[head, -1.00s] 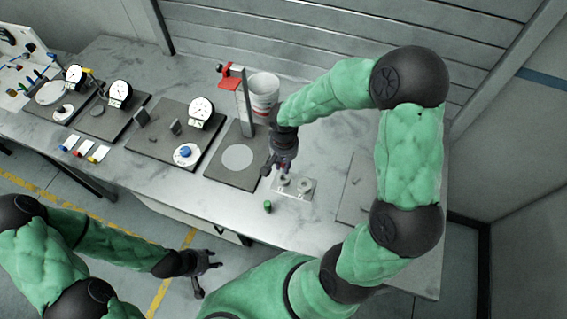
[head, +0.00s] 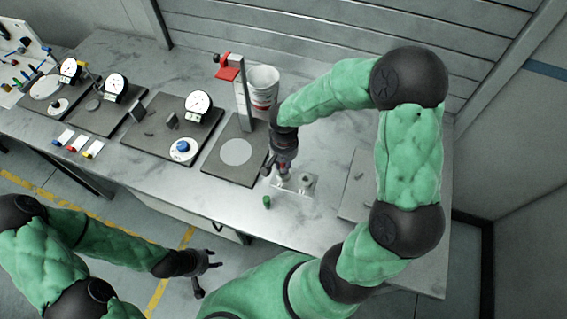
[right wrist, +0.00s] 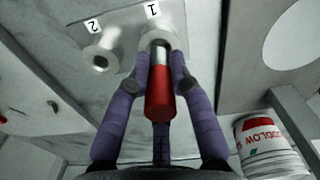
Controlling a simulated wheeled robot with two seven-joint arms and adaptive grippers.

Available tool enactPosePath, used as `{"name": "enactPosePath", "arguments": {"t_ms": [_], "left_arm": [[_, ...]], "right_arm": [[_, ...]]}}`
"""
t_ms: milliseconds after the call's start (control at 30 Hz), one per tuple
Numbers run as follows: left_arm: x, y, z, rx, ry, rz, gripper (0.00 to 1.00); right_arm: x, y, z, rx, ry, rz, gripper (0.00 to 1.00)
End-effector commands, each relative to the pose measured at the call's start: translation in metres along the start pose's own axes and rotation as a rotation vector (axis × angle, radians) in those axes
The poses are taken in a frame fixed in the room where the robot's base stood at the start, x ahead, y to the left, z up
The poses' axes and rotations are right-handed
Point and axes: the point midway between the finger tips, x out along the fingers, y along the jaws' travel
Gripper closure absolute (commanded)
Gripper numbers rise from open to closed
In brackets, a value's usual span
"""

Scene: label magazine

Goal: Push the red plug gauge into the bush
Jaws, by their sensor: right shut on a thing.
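The red plug gauge (right wrist: 159,92) has a red handle and a silver pin. My right gripper (right wrist: 161,62) is shut on it, with purple fingers on both sides; the gripper also shows in the head view (head: 281,170). The pin points at the bush marked 1 (right wrist: 156,38), and its end is at the bush's mouth. I cannot tell how far it is inside. A second bush (right wrist: 99,57), marked 2, stands beside it on the same pale plate (head: 296,191). My left gripper (head: 208,270) is open and empty, off the table's front edge.
A small green cylinder (head: 266,202) stands in front of the bush plate. A dark base with a grey disc (head: 237,151) and a white bucket (head: 263,88) are close to my right gripper. Dial gauges (head: 198,105) stand further left.

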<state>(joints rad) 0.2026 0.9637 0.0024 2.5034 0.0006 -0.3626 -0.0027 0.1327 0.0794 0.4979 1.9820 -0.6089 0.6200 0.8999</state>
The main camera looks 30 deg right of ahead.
Motion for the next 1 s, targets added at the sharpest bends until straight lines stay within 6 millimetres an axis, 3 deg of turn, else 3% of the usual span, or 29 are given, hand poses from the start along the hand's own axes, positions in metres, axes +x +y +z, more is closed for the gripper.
{"name": "enactPosePath", "arguments": {"t_ms": [1000], "left_arm": [[0.0074, -0.0026, -0.0003, 0.0, 0.0, 0.0, 0.6]], "right_arm": [[0.0007, 0.0, 0.0001, 0.003, 0.001, 0.0, 1.0]]}}
